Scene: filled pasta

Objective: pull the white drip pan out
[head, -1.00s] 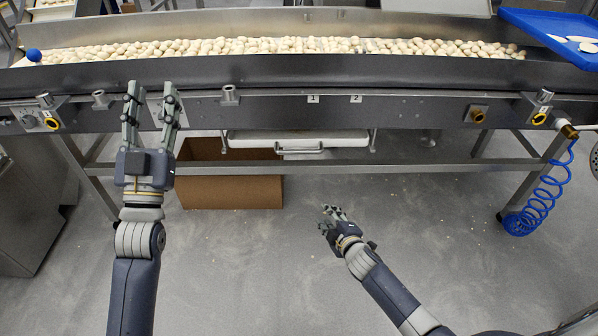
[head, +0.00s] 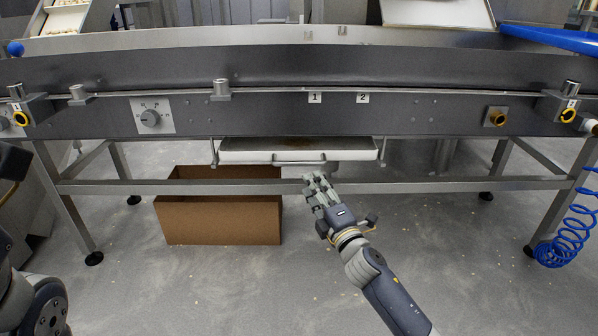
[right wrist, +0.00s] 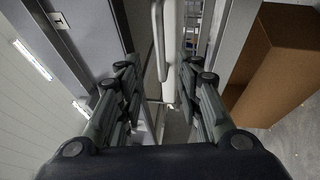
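The white drip pan (head: 240,156) hangs in a rail frame under the conveyor, with a metal bar handle (head: 290,163) along its front. In the right wrist view the handle (right wrist: 157,40) and the white pan edge (right wrist: 169,50) stand upright in the picture, ahead of the fingers. My right gripper (head: 309,178) is just below and in front of the handle in the head view. Its fingers (right wrist: 160,85) are spread apart with nothing held between them. My left gripper is not in view; only dark parts of my left arm show at the left edge.
An open cardboard box (head: 218,220) stands on the floor left of my right gripper. A metal crossbar (head: 440,185) runs below the pan between the conveyor legs. A coiled blue hose (head: 567,235) hangs at the right.

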